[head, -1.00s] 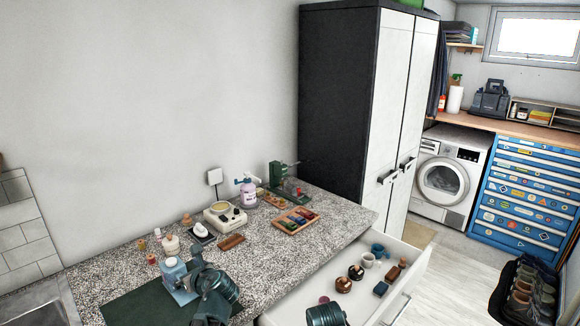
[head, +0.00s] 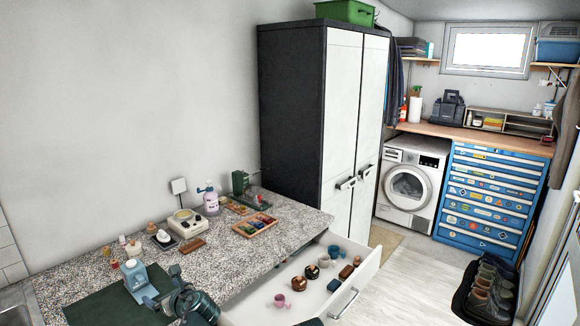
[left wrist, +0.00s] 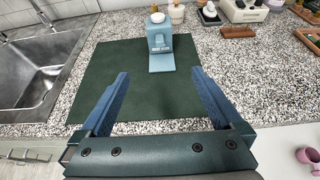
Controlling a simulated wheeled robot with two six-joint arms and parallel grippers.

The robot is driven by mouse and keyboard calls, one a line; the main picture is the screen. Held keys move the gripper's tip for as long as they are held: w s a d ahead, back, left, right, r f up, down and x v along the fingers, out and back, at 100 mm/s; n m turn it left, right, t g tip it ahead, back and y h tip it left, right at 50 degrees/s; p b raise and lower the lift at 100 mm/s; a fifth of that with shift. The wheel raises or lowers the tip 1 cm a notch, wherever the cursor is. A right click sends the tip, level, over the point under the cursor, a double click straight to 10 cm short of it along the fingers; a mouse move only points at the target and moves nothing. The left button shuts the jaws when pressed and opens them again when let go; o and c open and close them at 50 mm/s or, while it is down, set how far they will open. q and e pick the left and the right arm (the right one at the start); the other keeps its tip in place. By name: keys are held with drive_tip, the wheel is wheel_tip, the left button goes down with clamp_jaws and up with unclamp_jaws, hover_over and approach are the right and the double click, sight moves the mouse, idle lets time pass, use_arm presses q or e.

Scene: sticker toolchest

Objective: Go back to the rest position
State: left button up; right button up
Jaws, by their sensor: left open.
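My left gripper (head: 152,302) is open and empty at the front of the dark green mat (head: 88,308) on the speckled counter. In the left wrist view its two blue fingers (left wrist: 161,82) stand wide apart, with nothing between them. The light blue device (head: 137,276) with a pale round top stands upright on the mat, beyond the fingertips and apart from them. It also shows in the left wrist view (left wrist: 159,42).
An open white drawer (head: 366,272) holds a pink cup (head: 281,300), a teal cup and several small items. A wooden tray (head: 255,226) and several small things stand along the counter's back. A sink (left wrist: 40,62) lies left. A tall cabinet (head: 290,120) stands beyond the counter.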

use_arm(q)
drive_tip(key=s+d+f+n+g+h, duration=0.3)
drive_tip(key=s+d+n, duration=0.3)
drive_tip(key=d, duration=0.3)
drive_tip(key=s+d+f+n+g+h, duration=0.3)
drive_tip(key=s+d+f+n, duration=0.3)
drive_tip(key=d, duration=0.4)
drive_tip(key=s+d+f+n+g+h, duration=0.3)
drive_tip(key=s+d+f+n, duration=0.1)
drive_tip(key=s+d+n, duration=0.4)
drive_tip(key=shift+s+d+f+n, duration=0.15)
drive_tip(key=shift+d+f+n, duration=0.1)
drive_tip(key=shift+d+n, duration=0.75)
